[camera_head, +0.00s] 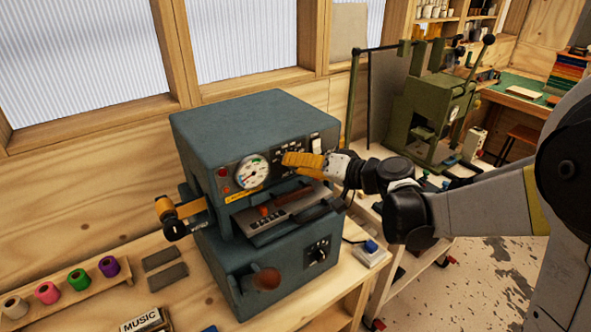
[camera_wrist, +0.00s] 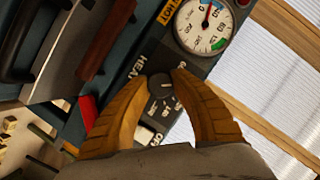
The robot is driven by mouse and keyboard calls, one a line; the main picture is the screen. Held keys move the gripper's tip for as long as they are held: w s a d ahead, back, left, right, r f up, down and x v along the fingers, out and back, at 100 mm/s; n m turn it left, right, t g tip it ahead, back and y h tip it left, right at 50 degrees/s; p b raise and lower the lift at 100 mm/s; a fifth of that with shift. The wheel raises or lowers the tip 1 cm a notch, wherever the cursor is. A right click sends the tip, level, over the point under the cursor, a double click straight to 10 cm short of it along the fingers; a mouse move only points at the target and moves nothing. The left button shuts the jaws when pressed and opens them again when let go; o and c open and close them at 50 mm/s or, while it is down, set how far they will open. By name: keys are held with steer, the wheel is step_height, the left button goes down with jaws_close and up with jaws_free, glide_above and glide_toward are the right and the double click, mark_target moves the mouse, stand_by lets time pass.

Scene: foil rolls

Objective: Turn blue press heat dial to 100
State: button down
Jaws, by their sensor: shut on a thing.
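The blue press (camera_head: 240,130) stands on a wooden bench in the head view, its control panel facing me. My gripper (camera_head: 303,160) reaches in from the right to that panel. In the wrist view its orange fingers (camera_wrist: 161,84) are shut on the dark heat dial (camera_wrist: 160,82), one finger on each side. White markings ring the dial, and part of the word HEAT shows beside it. Which number the dial points to is too small to read. The round white gauge (camera_head: 252,172) is left of my gripper; it also shows at the top of the wrist view (camera_wrist: 205,25).
A tray with a brown handle (camera_head: 280,213) juts out below the panel. A lever with a reddish knob (camera_head: 265,279) is lower down. Coloured foil rolls (camera_head: 77,280) stand at the left. A green press (camera_head: 430,110) is behind my arm at the right.

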steer(key=m+y+b, duration=0.1)
steer(key=m+b, duration=0.1)
steer(key=m, duration=0.1)
steer(key=shift+y, duration=0.4)
stand_by(0.5)
steer(key=c, duration=1.1)
jaws_free()
steer(key=shift+a, duration=0.1)
steer(key=v, duration=1.2)
